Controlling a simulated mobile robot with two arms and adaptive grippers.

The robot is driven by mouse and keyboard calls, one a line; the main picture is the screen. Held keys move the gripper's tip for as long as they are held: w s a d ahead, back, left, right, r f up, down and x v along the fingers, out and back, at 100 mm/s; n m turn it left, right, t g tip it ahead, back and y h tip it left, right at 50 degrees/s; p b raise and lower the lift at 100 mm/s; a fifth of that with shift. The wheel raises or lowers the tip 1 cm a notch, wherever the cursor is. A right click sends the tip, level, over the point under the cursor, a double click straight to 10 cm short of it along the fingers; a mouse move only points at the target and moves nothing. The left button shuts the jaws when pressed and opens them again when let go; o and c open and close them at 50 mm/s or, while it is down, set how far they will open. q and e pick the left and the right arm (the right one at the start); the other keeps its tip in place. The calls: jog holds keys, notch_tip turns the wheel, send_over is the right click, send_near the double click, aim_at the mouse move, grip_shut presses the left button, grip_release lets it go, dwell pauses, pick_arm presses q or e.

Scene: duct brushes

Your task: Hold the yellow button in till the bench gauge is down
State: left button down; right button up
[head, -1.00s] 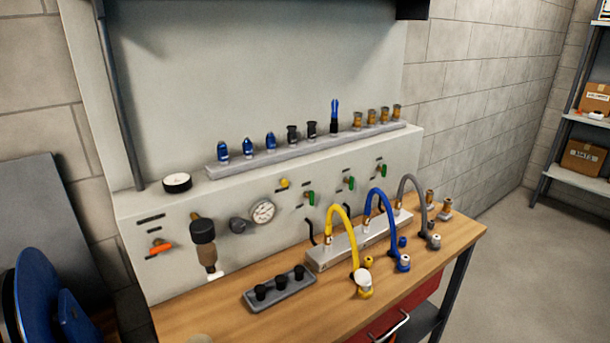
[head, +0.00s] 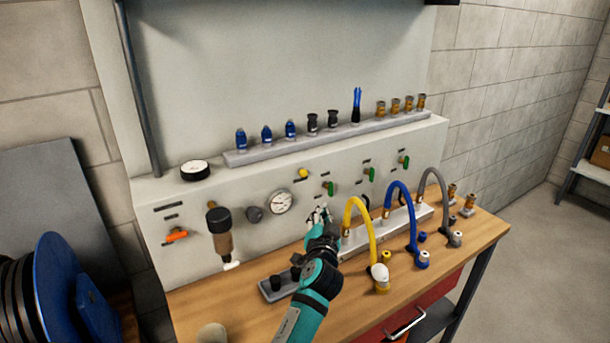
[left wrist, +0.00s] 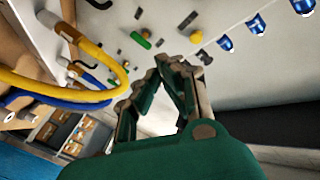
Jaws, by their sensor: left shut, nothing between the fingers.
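The yellow button (head: 303,174) sticks out of the grey bench panel, above and right of the round white-faced gauge (head: 280,202). The gauge's needle is too small to read. My left gripper (head: 318,213) is in front of the panel, below the button and right of the gauge, apart from the button. In the left wrist view the gripper (left wrist: 170,62) is shut and empty, and the yellow button (left wrist: 196,37) shows beyond and right of the fingertips. The gauge does not show there. My right gripper is not in view.
Green valves (head: 328,188) sit on the panel right of the button. The yellow hose (head: 351,226) arches close to the right of my left gripper, with blue and grey hoses beyond. A grey tray (head: 271,292) is partly hidden behind my arm. A fittings rail (head: 240,158) runs above.

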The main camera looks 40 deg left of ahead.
aim_at(303, 173)
pick_arm(q)
jog(key=w+r+m+t, duration=0.1)
jog(key=w+r, duration=0.3)
jog(key=shift+d+r+t, duration=0.15)
jog(key=shift+r+t, duration=0.15)
jog(key=w+a, duration=0.3)
jog(key=a, duration=0.5)
jog(key=shift+w, duration=0.15)
jog(key=shift+a, duration=0.1)
jog(key=shift+a, duration=0.1)
dwell(1.2)
